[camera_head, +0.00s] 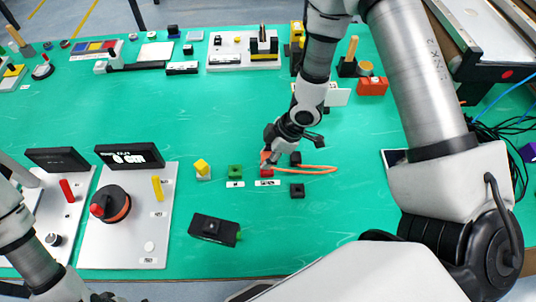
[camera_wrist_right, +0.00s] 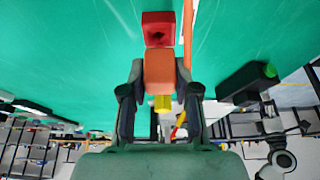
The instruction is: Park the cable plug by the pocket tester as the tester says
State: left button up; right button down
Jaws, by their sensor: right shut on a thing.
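The orange cable plug (camera_wrist_right: 160,72) is between the closed fingers of my right gripper (camera_wrist_right: 160,92) in the right wrist view. Whether plug and block touch, I cannot tell. A black box with a green end (camera_head: 213,229), likely the pocket tester, lies to the front left; its reading is not legible. Only dark parts of my left gripper (camera_head: 100,297) may show at the bottom edge.
A green block (camera_head: 235,171) and a yellow block (camera_head: 202,167) stand left of the red one. Two black blocks, one farther back (camera_head: 295,158) and one nearer (camera_head: 297,190), stand to its right. A grey panel with a dial (camera_head: 130,237) is at left. The mat's middle is clear.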

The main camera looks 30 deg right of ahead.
jog(key=shift+f+b, duration=1.1)
jog(key=shift+f, duration=0.3)
jog(key=c, duration=0.8)
grip_release()
jog(key=shift+r, duration=0.15)
jog(key=v, duration=0.7)
jog(key=shift+s+d+r, duration=0.1)
